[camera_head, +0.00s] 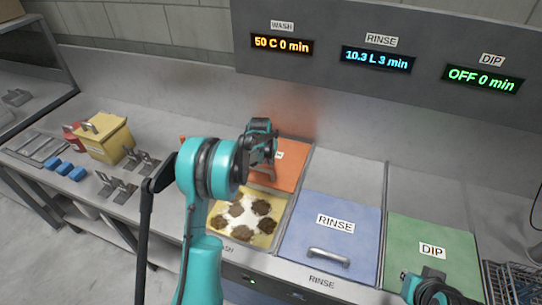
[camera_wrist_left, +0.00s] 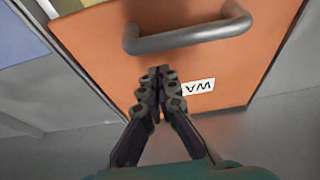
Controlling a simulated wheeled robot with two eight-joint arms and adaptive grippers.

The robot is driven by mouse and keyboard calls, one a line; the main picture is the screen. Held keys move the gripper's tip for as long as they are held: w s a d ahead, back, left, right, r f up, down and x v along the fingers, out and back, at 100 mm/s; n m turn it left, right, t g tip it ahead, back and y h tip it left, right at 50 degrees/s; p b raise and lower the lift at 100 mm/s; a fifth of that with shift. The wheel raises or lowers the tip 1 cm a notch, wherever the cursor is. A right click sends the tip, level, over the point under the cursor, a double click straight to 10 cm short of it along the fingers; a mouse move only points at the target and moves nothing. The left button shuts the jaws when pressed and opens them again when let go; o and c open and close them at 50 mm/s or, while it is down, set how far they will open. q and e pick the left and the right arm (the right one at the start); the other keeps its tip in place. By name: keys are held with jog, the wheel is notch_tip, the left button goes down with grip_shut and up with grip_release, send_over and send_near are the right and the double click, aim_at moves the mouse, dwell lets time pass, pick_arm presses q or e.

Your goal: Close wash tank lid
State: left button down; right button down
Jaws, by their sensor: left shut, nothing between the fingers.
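The orange wash tank lid (camera_head: 290,180) stands open behind the wash tank (camera_head: 272,238), whose yellowish inside shows several brown clumps. My left gripper (camera_head: 268,150) is in front of the lid and hides part of it. In the left wrist view the orange lid (camera_wrist_left: 95,50) fills much of the picture, with its grey bar handle (camera_wrist_left: 190,38) and a partly cut-off label. The left fingers (camera_wrist_left: 158,76) are together and empty, beside the handle and not around it. My right gripper (camera_head: 430,290) shows partly at the lower right; its fingers are unclear.
A blue rinse lid (camera_head: 325,262) and a green dip lid (camera_head: 420,232) lie shut to the right. A yellow box (camera_head: 102,140), blue blocks (camera_head: 62,168) and metal parts sit on the left counter. A display panel (camera_head: 380,55) hangs above. A wire basket (camera_head: 512,283) is at far right.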

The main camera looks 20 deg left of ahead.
pick_arm(q)
jog(key=shift+s, duration=0.8)
jog(key=shift+f, duration=0.1)
jog(key=s+d+b, duration=0.1)
jog(key=s, duration=2.6)
jog(key=shift+d, duration=0.35)
jog(key=shift+b, duration=0.3)
jog(key=shift+w, duration=0.1)
